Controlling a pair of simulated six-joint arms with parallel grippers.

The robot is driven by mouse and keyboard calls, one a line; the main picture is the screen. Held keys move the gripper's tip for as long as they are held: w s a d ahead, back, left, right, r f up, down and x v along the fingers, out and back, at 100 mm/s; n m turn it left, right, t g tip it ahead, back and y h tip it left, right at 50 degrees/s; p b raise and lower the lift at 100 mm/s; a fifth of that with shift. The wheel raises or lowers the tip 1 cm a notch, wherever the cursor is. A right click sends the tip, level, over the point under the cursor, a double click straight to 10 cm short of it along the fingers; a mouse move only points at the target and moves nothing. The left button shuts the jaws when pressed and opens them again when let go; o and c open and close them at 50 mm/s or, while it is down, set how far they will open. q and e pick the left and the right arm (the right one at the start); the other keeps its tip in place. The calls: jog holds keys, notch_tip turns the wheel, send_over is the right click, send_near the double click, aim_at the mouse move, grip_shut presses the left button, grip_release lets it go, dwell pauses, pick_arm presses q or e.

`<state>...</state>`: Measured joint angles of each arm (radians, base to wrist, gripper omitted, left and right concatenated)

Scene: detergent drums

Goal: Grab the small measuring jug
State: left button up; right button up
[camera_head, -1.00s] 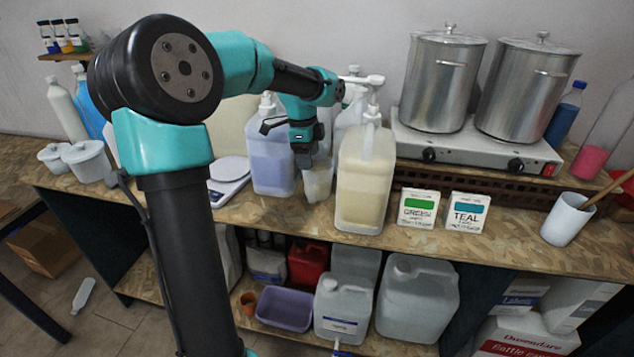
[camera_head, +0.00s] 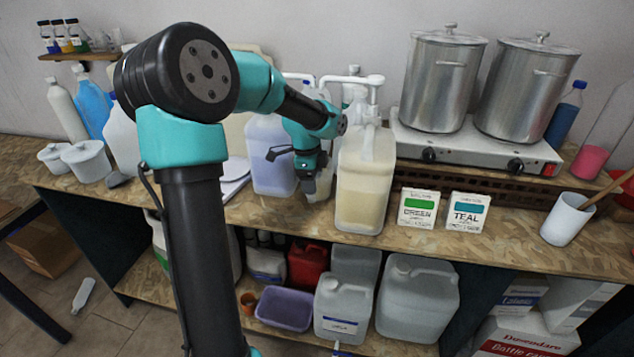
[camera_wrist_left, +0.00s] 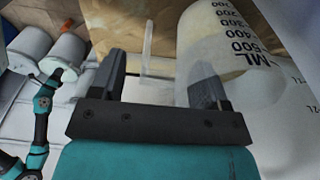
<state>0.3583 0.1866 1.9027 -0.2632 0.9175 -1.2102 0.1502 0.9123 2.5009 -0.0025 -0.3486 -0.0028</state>
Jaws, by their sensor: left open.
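The small measuring jug is a translucent plastic cup with black ML marks. In the left wrist view the jug (camera_wrist_left: 222,40) lies tilted across the upper right, and its thin pale handle (camera_wrist_left: 148,48) shows between the finger tips. In the head view the jug (camera_head: 322,188) stands on the bench between two large pump jugs, mostly hidden by my left gripper. My left gripper (camera_head: 308,188) points down right at it. In the wrist view the gripper (camera_wrist_left: 157,75) is open, its right finger overlapping the jug's body. I cannot tell whether they touch. My right gripper is not in view.
A cream-filled pump jug (camera_head: 362,190) stands close on the right and a lavender one (camera_head: 270,155) close on the left. A white scale (camera_head: 235,170) is further left. Green (camera_head: 418,207) and teal (camera_head: 468,211) boxes and a white cup (camera_head: 566,220) stand to the right.

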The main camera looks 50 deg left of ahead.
pick_arm(q)
jog(key=shift+d+f, duration=0.1)
jog(key=shift+f, duration=0.75)
jog(key=c, duration=1.2)
jog(key=shift+r, duration=0.3)
